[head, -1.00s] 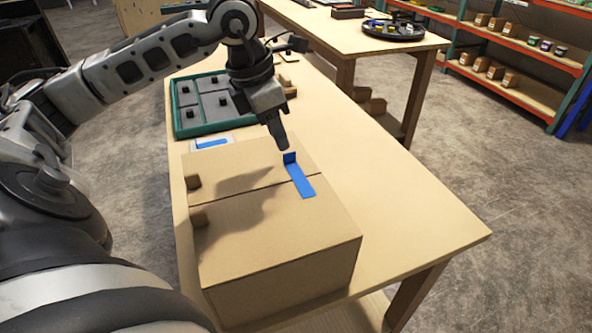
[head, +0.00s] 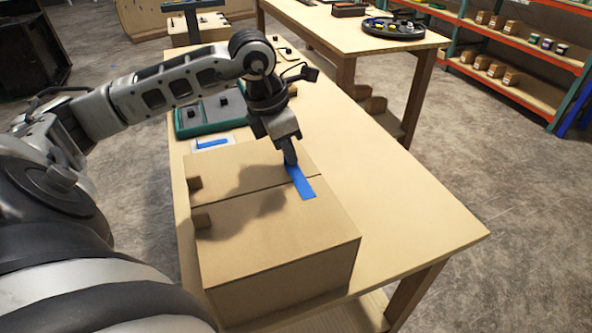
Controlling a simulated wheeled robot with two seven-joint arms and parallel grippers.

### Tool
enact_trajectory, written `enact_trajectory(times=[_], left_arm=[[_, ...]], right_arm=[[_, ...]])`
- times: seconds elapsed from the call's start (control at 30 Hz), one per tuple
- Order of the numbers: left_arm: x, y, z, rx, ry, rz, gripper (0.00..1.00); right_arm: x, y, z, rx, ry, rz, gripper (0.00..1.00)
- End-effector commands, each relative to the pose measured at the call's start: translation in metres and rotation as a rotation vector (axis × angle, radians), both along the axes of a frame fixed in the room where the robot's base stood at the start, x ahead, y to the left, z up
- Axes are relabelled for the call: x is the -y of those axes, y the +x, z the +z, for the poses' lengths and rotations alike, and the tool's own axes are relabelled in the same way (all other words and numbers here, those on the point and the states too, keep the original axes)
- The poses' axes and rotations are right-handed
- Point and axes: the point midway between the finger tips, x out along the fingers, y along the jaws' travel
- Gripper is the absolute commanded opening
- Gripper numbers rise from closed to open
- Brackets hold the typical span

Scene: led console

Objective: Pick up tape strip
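The blue tape strip (head: 302,184) lies across the seam on top of a closed cardboard box (head: 285,238), near its right side. In the earlier view its far end stood up as a tab; now my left gripper (head: 291,163) is right at that end and hides most of it. The gripper points down, with its fingertips at the tape's far end. I cannot tell whether the fingers are open or closed on the tape. My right gripper is not in view.
Another blue strip (head: 212,144) lies on a white card behind the box. A green-rimmed tray (head: 181,128) with grey panels stands further back. The table (head: 400,220) is clear to the right of the box. Another table and shelves stand beyond.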

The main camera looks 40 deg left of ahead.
Motion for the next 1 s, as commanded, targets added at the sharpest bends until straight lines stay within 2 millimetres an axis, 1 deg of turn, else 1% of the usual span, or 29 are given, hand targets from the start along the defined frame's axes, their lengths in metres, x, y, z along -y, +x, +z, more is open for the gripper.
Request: enact_trajectory(times=[0.27, 0.37, 0.47, 0.5, 0.57, 0.77, 0.8, 0.83, 0.93, 1.0], left_arm=[[0.0, 0.001, 0.004, 0.003, 0.001, 0.001, 0.0], [0.0, 0.001, 0.012, 0.004, 0.0, 0.001, 0.0], [0.0, 0.001, 0.026, 0.007, 0.0, 0.001, 0.0], [0.0, 0.001, 0.034, 0.007, 0.0, 0.0, 0.0], [-0.003, -0.01, 0.042, 0.005, 0.006, 0.001, 0.0], [-0.007, -0.052, 0.09, 0.005, 0.01, 0.004, 0.0], [-0.009, -0.06, 0.088, 0.001, 0.011, 0.006, 0.0], [-0.01, -0.065, 0.089, 0.001, 0.012, 0.007, 0.0], [-0.01, -0.082, 0.096, 0.003, 0.012, 0.005, 0.0], [-0.011, -0.093, 0.101, 0.005, 0.011, 0.006, 0.0]], right_arm=[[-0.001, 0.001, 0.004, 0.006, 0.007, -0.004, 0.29], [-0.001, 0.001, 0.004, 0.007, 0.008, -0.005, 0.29], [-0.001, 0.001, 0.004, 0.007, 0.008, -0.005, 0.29], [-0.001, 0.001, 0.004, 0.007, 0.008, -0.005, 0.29], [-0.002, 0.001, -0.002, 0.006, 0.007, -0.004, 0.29], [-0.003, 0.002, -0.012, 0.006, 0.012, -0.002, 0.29], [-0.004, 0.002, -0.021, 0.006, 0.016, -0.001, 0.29], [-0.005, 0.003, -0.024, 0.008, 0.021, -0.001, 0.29], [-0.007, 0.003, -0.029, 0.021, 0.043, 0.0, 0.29], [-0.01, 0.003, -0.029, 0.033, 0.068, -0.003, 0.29]])
